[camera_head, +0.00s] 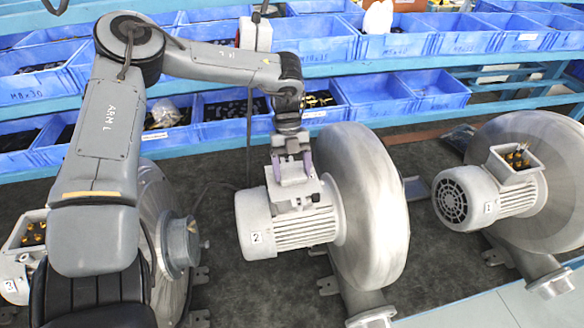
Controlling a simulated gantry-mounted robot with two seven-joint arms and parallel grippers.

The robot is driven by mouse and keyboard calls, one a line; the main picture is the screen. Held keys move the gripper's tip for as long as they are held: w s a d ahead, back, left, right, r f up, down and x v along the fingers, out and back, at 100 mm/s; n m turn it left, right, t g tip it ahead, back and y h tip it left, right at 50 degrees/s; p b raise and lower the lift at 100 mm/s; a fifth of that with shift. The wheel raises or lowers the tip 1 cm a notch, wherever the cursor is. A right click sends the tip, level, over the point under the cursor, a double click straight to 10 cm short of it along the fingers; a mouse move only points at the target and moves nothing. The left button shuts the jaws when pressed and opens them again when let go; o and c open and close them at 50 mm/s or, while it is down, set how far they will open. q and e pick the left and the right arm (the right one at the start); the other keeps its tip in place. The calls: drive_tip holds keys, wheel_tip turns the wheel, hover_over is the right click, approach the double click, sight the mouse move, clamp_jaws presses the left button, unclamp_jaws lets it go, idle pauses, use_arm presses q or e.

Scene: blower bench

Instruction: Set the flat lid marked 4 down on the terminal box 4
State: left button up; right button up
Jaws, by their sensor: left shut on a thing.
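My left gripper (292,166) is above the terminal box of the blower motor marked 2 (290,228). It is shut on a grey flat piece, seemingly a lid (291,190), at the top of that box. I cannot read a number on this piece, nor tell whether it touches the box. I see no box marked 4. My right gripper is not in view.
An open terminal box (517,161) with brass terminals is on the blower marked 1, at right. Another open box (33,232) on the blower marked 3 is partly behind my arm. Blue bins (400,95) line the back shelves. Dark mat shows between blowers.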

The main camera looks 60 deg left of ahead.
sight(294, 173)
use_arm(q)
drive_tip(key=o, duration=1.1)
drive_tip(key=shift+r, duration=0.45)
drive_tip(key=r+b, duration=0.1)
drive_tip(key=r, duration=0.2)
drive_tip(key=shift+w+d+r+b, duration=0.15)
drive_tip(key=shift+d+r+b, duration=0.05)
drive_tip(key=shift+d+b, duration=0.2)
drive_tip(key=w+d+r+b, duration=0.3)
drive_tip(key=d+r, duration=0.3)
drive_tip(key=d, duration=0.4)
drive_tip(key=shift+w+d+r, duration=0.15)
drive_tip(key=shift+d+r, duration=0.05)
drive_tip(key=shift+r, duration=0.15)
